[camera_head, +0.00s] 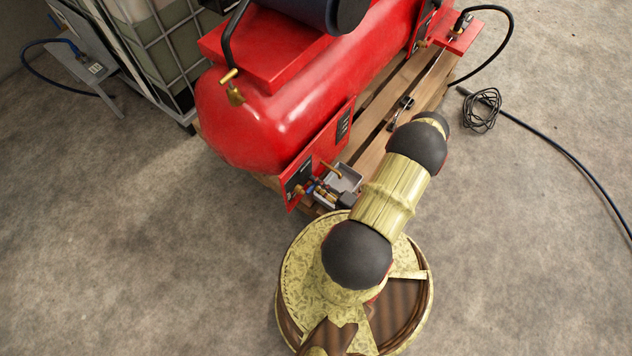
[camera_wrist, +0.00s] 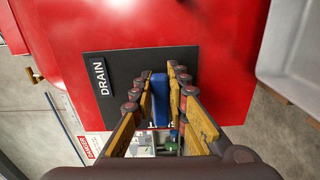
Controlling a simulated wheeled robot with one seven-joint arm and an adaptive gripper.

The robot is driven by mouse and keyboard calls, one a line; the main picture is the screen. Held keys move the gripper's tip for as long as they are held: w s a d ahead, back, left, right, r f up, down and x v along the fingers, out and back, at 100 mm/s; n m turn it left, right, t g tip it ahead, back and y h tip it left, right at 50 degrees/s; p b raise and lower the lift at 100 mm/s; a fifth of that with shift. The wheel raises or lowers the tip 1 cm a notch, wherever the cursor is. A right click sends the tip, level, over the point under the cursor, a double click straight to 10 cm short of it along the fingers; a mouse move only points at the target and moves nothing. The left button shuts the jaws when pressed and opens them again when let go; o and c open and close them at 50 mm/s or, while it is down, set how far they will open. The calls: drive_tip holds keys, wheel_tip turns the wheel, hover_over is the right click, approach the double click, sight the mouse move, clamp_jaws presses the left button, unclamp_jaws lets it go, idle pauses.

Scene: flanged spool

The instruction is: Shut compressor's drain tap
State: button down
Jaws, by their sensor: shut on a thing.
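The red compressor (camera_head: 265,120) lies on a wooden pallet. Its dark drain panel (camera_wrist: 100,88), lettered DRAIN, is on a red plate at the tank's near end; the plate also shows in the head view (camera_head: 300,172). The drain tap's blue handle (camera_wrist: 159,100) stands in front of the panel, upright in the wrist view. My gripper (camera_wrist: 160,90) is shut on this handle, with one finger on each side. In the head view my gripper (camera_head: 326,194) is small and partly hidden at the plate. The tap's body is mostly hidden behind my fingers.
A grey tray (camera_head: 346,177) sits right beside the tap; it also shows in the wrist view (camera_wrist: 292,55). A caged tank (camera_head: 150,45) stands at the back left. A black cable coil (camera_head: 482,110) lies on the floor at right. The concrete floor at left is clear.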

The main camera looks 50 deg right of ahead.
drive_tip(key=c, duration=1.7)
unclamp_jaws()
drive_tip(key=shift+s+d, duration=0.15)
drive_tip(key=shift+s, duration=2.85)
drive_tip(key=shift+s+d, duration=0.1)
drive_tip(key=shift+s, duration=2.9)
